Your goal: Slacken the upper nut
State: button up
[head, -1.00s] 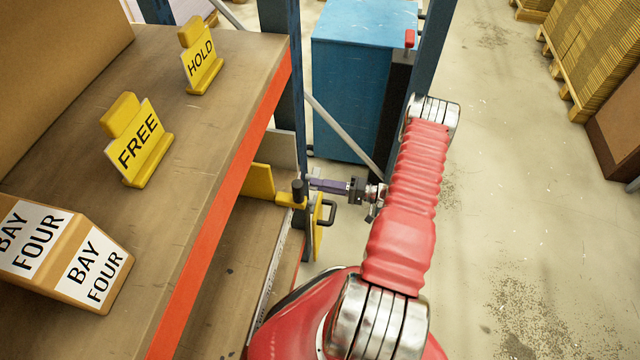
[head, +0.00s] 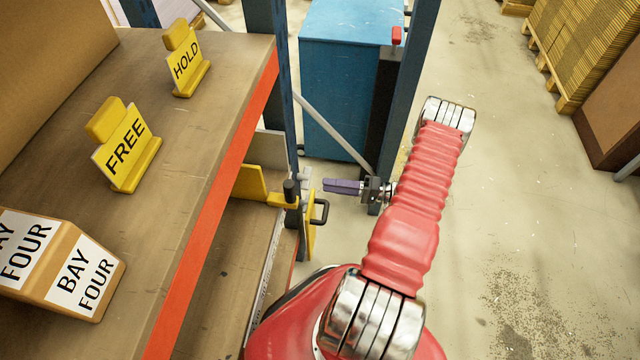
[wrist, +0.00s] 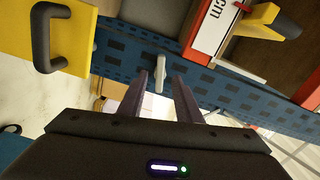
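A pale grey nut-like piece (wrist: 160,75) with a long, narrow profile stands out from the blue perforated post in the wrist view. A small grey piece (head: 305,176) shows beside the post in the head view. I cannot tell whether it is the upper nut, and I see no second nut clearly. My gripper (head: 326,185) is just right of it, apart from the post. In the wrist view my gripper's two purple fingers (wrist: 161,84) are open, with the grey piece in line with the gap between them. Nothing is held.
The blue post (head: 287,110) carries a yellow plate (head: 311,230) with a black handle (head: 321,212), and a dark peg (head: 291,190) stands nearby. A shelf with an orange edge (head: 215,205) is on the left. A blue cabinet (head: 345,60) stands behind.

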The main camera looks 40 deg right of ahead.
jog(key=v, duration=0.7)
jog(key=shift+s+f, duration=0.1)
jog(key=shift+s, duration=0.05)
dwell(0.4)
